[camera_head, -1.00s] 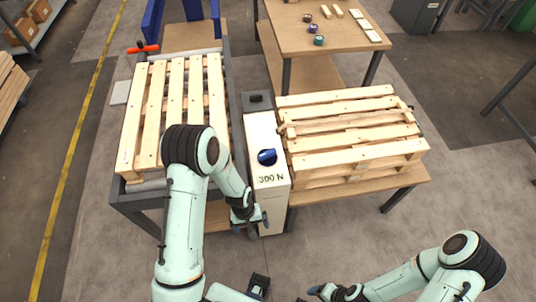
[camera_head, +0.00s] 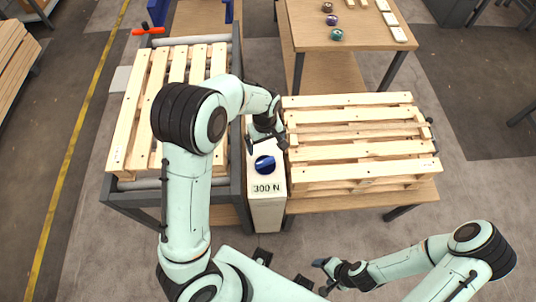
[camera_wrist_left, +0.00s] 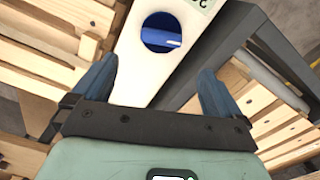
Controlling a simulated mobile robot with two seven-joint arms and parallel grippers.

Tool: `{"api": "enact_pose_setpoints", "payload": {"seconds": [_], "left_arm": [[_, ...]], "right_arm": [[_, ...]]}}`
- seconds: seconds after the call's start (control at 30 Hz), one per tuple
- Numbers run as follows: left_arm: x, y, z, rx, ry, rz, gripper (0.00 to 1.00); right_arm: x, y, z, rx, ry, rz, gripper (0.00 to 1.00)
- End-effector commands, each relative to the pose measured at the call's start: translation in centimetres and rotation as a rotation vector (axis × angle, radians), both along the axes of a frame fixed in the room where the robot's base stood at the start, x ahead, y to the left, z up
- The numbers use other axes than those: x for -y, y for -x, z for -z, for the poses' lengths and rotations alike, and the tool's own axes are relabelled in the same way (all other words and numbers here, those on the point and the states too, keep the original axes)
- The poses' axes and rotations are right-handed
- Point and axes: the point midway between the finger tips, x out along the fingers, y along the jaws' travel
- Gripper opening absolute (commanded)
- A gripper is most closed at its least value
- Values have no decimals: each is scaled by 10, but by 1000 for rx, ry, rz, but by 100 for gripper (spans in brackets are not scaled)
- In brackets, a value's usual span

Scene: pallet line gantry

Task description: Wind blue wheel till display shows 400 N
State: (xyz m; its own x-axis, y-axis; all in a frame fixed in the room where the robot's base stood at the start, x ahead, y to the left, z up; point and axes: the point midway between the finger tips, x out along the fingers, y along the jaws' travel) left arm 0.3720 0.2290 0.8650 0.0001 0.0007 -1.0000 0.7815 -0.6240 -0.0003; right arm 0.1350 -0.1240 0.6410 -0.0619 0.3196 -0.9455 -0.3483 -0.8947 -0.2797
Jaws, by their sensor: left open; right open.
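The blue wheel (camera_head: 264,165) sits on top of the white cabinet (camera_head: 267,212) between the pallets. The display (camera_head: 266,189) on the cabinet reads 300 N. My left gripper (camera_head: 266,146) is open just behind the wheel, over the cabinet. In the left wrist view the blue wheel (camera_wrist_left: 160,33) lies ahead of the open fingers (camera_wrist_left: 155,85), apart from them, with a lighter blue bar across it. The display's edge (camera_wrist_left: 200,3) is cut off at the top there. My right gripper (camera_head: 322,275) is open and empty at the lower middle, away from the cabinet.
A wooden pallet (camera_head: 145,105) lies on the left roller frame. Stacked pallets (camera_head: 360,150) stand close on the right. A wooden table (camera_head: 345,48) with small coloured knobs and pale blocks is behind. Open floor lies at the front right.

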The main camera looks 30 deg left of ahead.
Motion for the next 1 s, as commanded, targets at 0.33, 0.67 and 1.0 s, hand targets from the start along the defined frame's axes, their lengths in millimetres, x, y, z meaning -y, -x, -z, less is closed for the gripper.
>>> {"api": "enact_pose_setpoints", "payload": {"seconds": [0.33,0.67,1.0], "left_arm": [[-1,2,75,-7,-1,0,100],[0,1,116,-2,1,0,100],[0,0,119,-1,1,0,100]], "right_arm": [[0,5,7,-7,0,0,74],[0,6,8,-7,0,0,74],[0,6,8,-7,0,0,74]]}}
